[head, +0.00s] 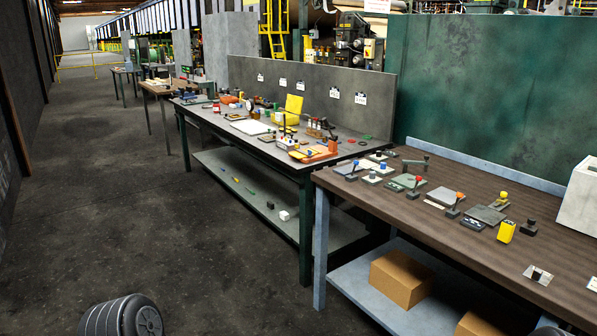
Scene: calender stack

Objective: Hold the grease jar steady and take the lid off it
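I cannot make out the grease jar or its lid for certain in the head view. The far dark workbench (200,128) carries many small items, too small here to tell a jar among them. Neither of my grippers is in view, so I see no hold on anything.
A brown-topped bench (440,228) stands at the right with levers, plates and a yellow block (506,231). A white box (580,197) is at its right end. A cardboard box (401,279) sits on its lower shelf. The dark floor (150,220) at left is open.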

